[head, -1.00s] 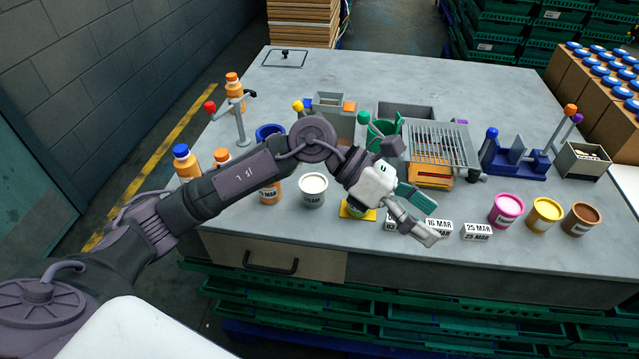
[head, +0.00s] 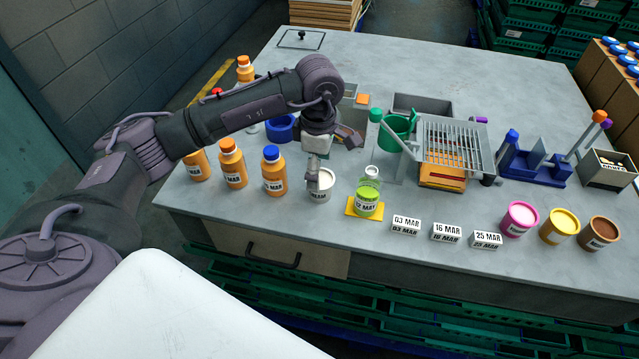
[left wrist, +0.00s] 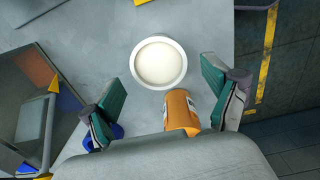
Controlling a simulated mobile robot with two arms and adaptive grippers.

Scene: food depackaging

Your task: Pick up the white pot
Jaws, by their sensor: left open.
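The white pot (head: 325,193) stands upright on the grey table near its front edge, partly hidden behind my left gripper in the head view. In the left wrist view the pot (left wrist: 159,62) is seen from above, round with a pale cream top. My left gripper (head: 315,178) points down over the pot. In the left wrist view its two teal-padded fingers (left wrist: 162,80) are spread wide, with the pot ahead of and between the tips, not gripped. I cannot tell the exact height of the tips. My right gripper is in neither view.
Orange bottles, including a blue-capped one (head: 273,172), stand left of the pot. A green bottle (head: 367,197) on a yellow pad stands close on its right. Date blocks (head: 405,225) and pink, yellow and brown pots lie further right. A wire rack (head: 455,145) stands behind.

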